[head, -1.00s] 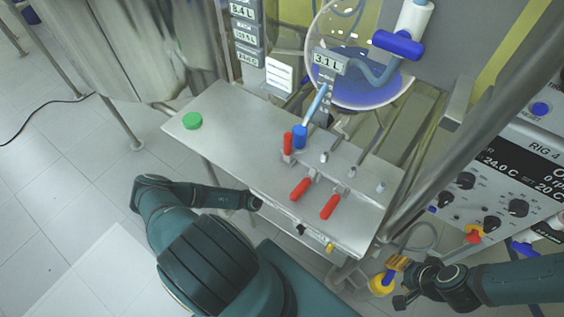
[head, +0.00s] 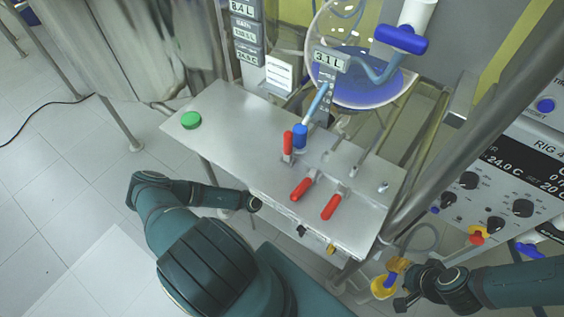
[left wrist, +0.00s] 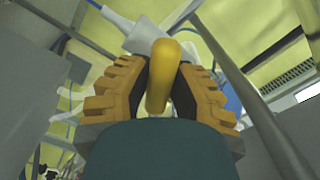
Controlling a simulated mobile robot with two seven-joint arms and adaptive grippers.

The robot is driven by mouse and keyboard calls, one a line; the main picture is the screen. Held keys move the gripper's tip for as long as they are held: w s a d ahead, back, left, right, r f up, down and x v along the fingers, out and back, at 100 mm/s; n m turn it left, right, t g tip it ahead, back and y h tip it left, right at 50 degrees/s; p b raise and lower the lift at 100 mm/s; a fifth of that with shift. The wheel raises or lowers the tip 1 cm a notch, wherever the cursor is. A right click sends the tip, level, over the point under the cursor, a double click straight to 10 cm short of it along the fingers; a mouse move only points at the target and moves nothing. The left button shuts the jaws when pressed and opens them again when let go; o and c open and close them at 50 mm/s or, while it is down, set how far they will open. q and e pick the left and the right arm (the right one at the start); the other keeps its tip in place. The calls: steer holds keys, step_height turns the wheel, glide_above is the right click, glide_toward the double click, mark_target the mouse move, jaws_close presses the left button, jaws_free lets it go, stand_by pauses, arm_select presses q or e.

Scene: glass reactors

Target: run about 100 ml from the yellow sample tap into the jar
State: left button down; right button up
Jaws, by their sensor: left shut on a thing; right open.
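In the left wrist view my left gripper (left wrist: 160,88) has its two orange-padded fingers shut on a rounded yellow handle (left wrist: 167,65), which I take for the yellow sample tap's handle. A pale fitting is behind it. In the head view my left forearm passes under the bench edge and this gripper is mostly hidden. I cannot make out the jar or the tap's outlet. A green round lid (head: 191,120) lies on the bench.
The steel bench (head: 235,135) carries several red-handled levers (head: 303,188) and a blue-capped fitting (head: 300,136). A glass vessel (head: 362,85) with blue liquid stands behind, with a 3.1 L label. A control panel (head: 505,185) is at right, above my right arm. A metal post stands beside it.

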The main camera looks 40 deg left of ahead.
arm_select(q)
steer(key=shift+r, duration=0.1)
steer(key=c, duration=0.8)
jaws_free()
steer(key=shift+s, duration=0.1)
steer(key=s, duration=0.4)
steer(key=s+d, duration=0.1)
steer(key=s, duration=0.6)
steer(key=shift+s+d, duration=0.2)
steer(key=shift+s, duration=0.15)
